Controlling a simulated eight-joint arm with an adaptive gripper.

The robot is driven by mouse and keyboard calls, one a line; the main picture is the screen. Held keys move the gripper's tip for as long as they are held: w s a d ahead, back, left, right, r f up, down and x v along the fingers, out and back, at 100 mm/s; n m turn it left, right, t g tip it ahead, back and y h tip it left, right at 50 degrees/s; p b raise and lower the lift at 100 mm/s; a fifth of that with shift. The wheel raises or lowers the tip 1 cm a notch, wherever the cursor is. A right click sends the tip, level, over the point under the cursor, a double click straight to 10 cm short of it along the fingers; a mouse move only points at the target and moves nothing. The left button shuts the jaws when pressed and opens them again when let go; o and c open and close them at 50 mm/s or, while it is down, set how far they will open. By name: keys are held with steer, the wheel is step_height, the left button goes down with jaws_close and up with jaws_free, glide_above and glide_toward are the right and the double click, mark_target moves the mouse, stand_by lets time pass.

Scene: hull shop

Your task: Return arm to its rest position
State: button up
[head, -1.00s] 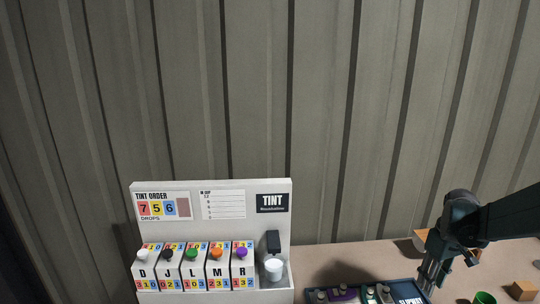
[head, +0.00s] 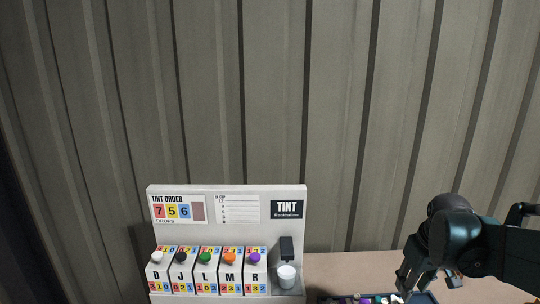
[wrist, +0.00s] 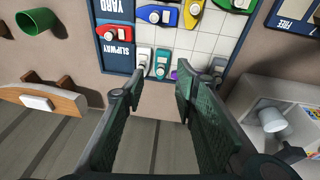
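My gripper (wrist: 168,95) is open and empty in the wrist view, its two green-grey fingers spread apart above the bench edge. It also shows at the lower right of the head view (head: 428,290), above the slipway board. The board (wrist: 117,58) lies beyond the fingertips in the wrist view, with several small coloured boat pieces on it. The tint machine (head: 225,197) stands upright left of my gripper in the head view, with a white cup (head: 286,276) in its bay.
A green cup (wrist: 36,21) and a wooden piece with a white block (wrist: 40,103) are at the left of the wrist view. The tint machine's cup bay (wrist: 262,95) is close to the right finger. The ribbed wall (head: 340,120) stands behind the bench.

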steer(key=s+a+r+t, duration=0.1)
steer(key=s+a+t, duration=0.1)
steer(key=s+a, duration=0.4)
steer(key=s+a+r+m+t+y, duration=0.1)
steer(key=s+a, duration=0.5)
steer(key=a, duration=0.6)
steer(key=shift+a+r+t, duration=0.3)
steer(key=shift+r+t, duration=0.2)
steer(key=shift+t, duration=0.3)
steer(key=shift+f, duration=0.15)
step_height(320, 180, down, 11)
steer(key=b, duration=1.1)
steer(key=shift+r, duration=0.2)
step_height(320, 180, up, 4)
steer(key=p, duration=0.4)
stand_by(0.7)
